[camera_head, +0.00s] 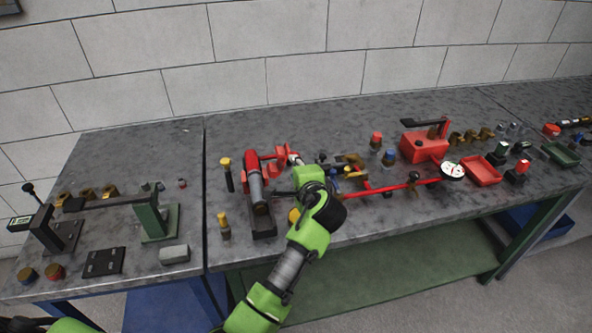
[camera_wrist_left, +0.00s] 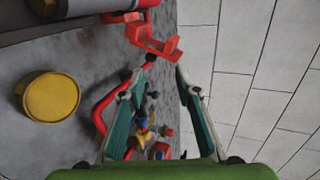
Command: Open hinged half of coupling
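The coupling is red, with a grey cylinder (camera_head: 257,186) alongside, on the grey bench left of my left gripper. Its bracket-like red hinged part (camera_head: 281,159) stands out to the right, by my fingertips. In the left wrist view this red part (camera_wrist_left: 155,43) shows as an open U shape just beyond the fingertips, apart from them as far as I can tell. My left gripper (camera_head: 297,161) is open and empty; its two fingers also show spread in the left wrist view (camera_wrist_left: 161,75). My right gripper is not in view.
Yellow-topped posts (camera_head: 227,175) stand left of the coupling. A red bar with a round gauge (camera_head: 452,171), a red box (camera_head: 424,147) and red trays (camera_head: 481,171) lie to the right. A tiled wall (camera_head: 290,50) rises behind the bench.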

